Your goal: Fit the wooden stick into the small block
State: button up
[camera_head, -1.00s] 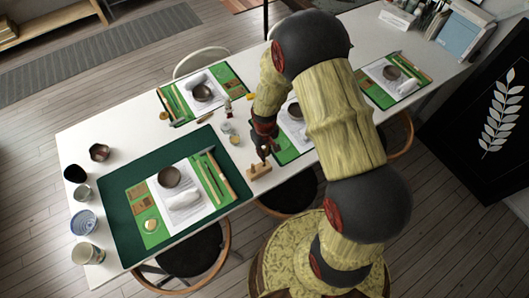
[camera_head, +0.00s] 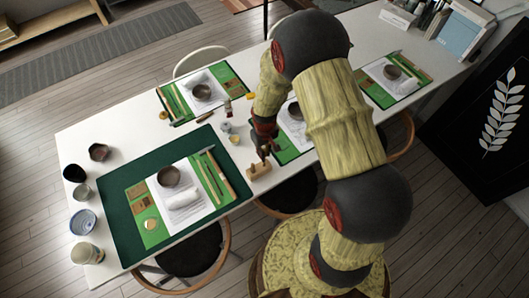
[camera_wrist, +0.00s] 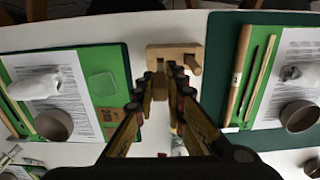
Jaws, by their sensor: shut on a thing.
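The small block (camera_head: 259,170) is light wood and lies on the white table, just right of the near green mat. It also shows in the wrist view (camera_wrist: 174,52), with a short round wooden piece at its right side. My gripper (camera_head: 264,148) is above and close to the block, pointing down. In the wrist view its fingertips (camera_wrist: 167,76) are close together at the block's near edge. The gripper is shut on the wooden stick (camera_wrist: 160,86), seen almost end-on between the fingers. I cannot tell whether the stick touches the block.
A dark green mat (camera_head: 120,215) with a paper, a bowl and tools lies to the left. Other green place settings lie behind and to the right. Small jars (camera_head: 233,139) stand behind the block. Cups and bowls line the table's left end. Chairs stand along the near edge.

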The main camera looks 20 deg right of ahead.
jog(key=shift+f+b, duration=1.7)
jog(key=shift+f, duration=0.8)
dwell(1.4)
jog(key=o, duration=0.9)
jog(key=shift+c, duration=0.2)
jog(key=shift+r, duration=0.15)
jog(key=shift+r+p, duration=1.7)
jog(key=shift+r, duration=0.7)
notch_tip(320, 180, up, 12)
